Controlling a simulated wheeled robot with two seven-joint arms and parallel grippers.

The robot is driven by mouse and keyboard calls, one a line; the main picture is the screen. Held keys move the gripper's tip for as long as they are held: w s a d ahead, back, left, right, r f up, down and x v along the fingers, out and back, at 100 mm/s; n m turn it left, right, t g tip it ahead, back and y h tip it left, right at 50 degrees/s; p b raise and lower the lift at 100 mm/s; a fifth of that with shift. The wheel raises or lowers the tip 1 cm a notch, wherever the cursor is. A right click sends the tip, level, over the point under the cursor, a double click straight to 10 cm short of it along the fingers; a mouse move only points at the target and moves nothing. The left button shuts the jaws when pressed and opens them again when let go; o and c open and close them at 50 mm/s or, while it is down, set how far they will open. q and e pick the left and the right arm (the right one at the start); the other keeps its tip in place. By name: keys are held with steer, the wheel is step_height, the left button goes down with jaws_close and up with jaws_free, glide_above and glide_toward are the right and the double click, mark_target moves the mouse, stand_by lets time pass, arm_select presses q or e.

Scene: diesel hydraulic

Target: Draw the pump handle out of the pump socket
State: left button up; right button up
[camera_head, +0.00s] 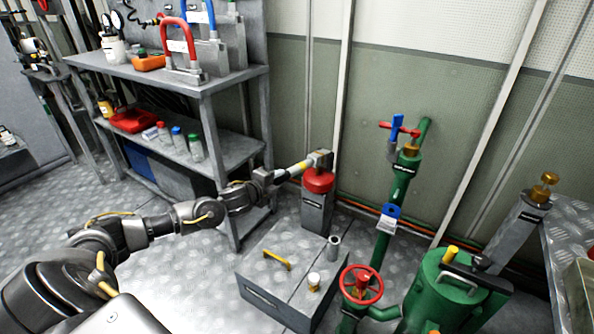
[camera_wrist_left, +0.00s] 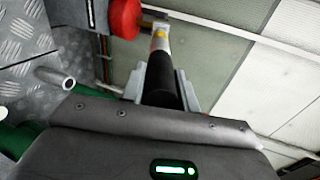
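The pump handle (camera_head: 296,170) is a rod with a black grip and a white and yellow band. Its far end meets a grey metal block, which looks like the pump socket (camera_head: 321,158), above the red-capped grey pump post (camera_head: 317,213). How deep it sits I cannot tell. My left gripper (camera_head: 265,178) is around the black grip. In the left wrist view the handle (camera_wrist_left: 160,80) runs away between the fingers (camera_wrist_left: 162,92), which appear closed on it, with the grey block (camera_wrist_left: 155,17) at its far end beside the red cap (camera_wrist_left: 125,18). My right gripper is not in view.
A grey box (camera_head: 290,285) with a yellow handle and a short metal tube (camera_head: 333,244) stands in front of the post. Green pipework (camera_head: 383,235) with a red handwheel (camera_head: 361,285) is to the right. A grey shelf bench (camera_head: 225,80) stands behind my left arm.

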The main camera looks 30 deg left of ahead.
arm_select(q)
steer(key=shift+r, duration=0.1)
steer(key=c, duration=0.5)
steer(key=shift+o, duration=0.2)
steer(key=shift+s+r+p, duration=0.15)
steer(key=shift+s+p, duration=0.3)
steer(key=shift+s, duration=0.15)
steer(key=p+v, duration=0.4)
steer(key=v, duration=0.4)
steer(key=shift+s+p, duration=0.25)
steer(key=shift+p, duration=0.05)
stand_by(0.9)
steer(key=shift+r, duration=0.1)
steer(key=shift+s, duration=0.1)
steer(key=shift+p+v, duration=1.5)
steer(key=shift+v, duration=0.5)
